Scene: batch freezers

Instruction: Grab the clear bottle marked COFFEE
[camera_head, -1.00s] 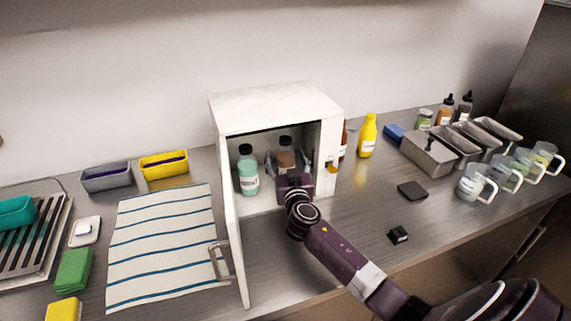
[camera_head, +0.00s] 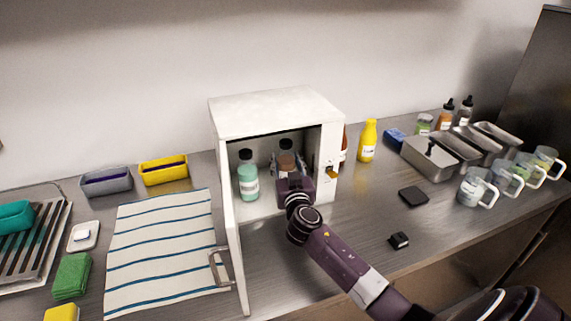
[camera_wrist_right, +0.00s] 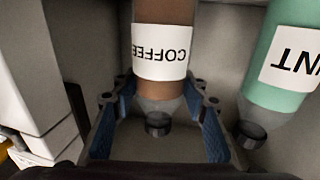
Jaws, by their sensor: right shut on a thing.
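The clear bottle marked COFFEE (camera_head: 286,159), with brown contents and a dark cap, stands inside the open white cabinet (camera_head: 276,112). My right gripper (camera_head: 287,172) reaches into the cabinet and is shut on this bottle. In the right wrist view the COFFEE bottle (camera_wrist_right: 162,60) is upside down in the picture, between the blue-padded fingers of the right gripper (camera_wrist_right: 160,100). The gripper hides the lower part of the bottle in the head view. My left gripper is not in view.
A teal bottle (camera_head: 248,176) stands close at the left inside the cabinet; its label, partly seen in the wrist view (camera_wrist_right: 292,58), ends in "NT". The cabinet door (camera_head: 234,250) is swung open toward the front. A yellow bottle (camera_head: 367,141) stands outside, right of the cabinet.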

